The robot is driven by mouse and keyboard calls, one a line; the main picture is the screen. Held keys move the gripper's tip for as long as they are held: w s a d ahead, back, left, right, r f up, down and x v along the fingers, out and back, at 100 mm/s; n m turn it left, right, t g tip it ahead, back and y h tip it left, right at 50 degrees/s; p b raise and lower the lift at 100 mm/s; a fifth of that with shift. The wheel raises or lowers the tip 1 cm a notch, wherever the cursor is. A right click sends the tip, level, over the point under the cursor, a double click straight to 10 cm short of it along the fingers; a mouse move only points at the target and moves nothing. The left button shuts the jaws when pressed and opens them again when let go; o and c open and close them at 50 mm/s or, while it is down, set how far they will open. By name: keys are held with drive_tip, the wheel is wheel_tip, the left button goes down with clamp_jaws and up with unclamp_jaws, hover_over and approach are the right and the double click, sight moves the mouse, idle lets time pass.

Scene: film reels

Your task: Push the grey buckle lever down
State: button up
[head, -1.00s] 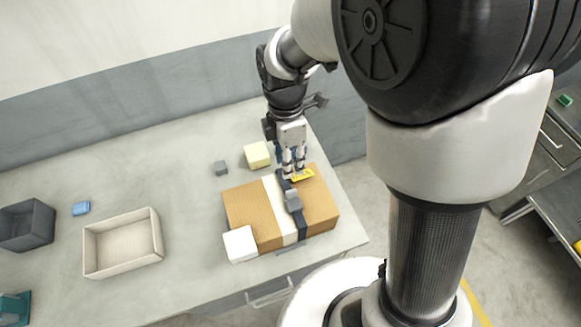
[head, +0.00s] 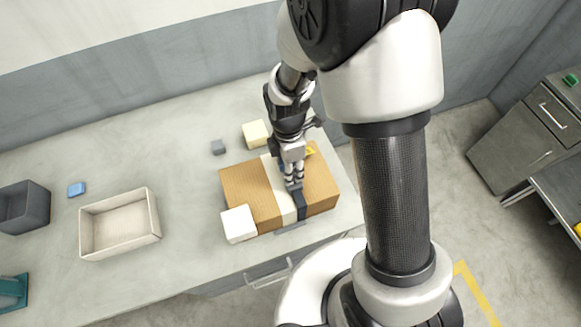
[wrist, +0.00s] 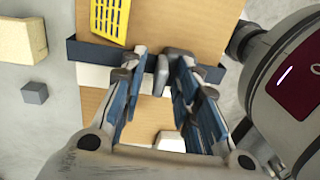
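A brown cardboard box (head: 243,184) lies on the table with a white band (head: 275,184) and a dark blue strap (head: 301,207) across it. The grey buckle sits on the strap; in the head view my fingers mostly hide it. In the wrist view the grey buckle (wrist: 176,64) shows between the fingertips, nearer the right finger. My gripper (head: 293,184) points down at the buckle from above. In the wrist view my gripper (wrist: 163,66) has its blue-padded fingers apart. I cannot tell whether a finger touches the lever.
A yellow slotted piece (wrist: 109,18) lies on the box beside the strap. A white block (head: 239,223) sits at the box's near left corner. A cream block (head: 255,134) and small grey cube (head: 218,147) stand behind. A beige tray (head: 120,248) is at left.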

clamp_jaws()
drive_tip(key=shift+w+r, duration=0.1)
idle(0.5)
drive_tip(key=g+p, duration=0.2)
drive_tip(key=shift+w+a+h+p, duration=0.15)
drive_tip(key=shift+w+h+p, duration=0.15)
drive_tip(key=shift+w+h, duration=0.1)
drive_tip(key=shift+w+a+f+g+h, duration=0.1)
drive_tip(key=shift+w+f+g+h, duration=0.15)
drive_tip(key=shift+g, duration=0.7)
drive_tip(key=shift+w+a+f+g+h, duration=0.15)
drive_tip(key=shift+w+g+h, duration=0.1)
drive_tip(key=shift+g, duration=0.7)
drive_tip(key=shift+d, duration=0.1)
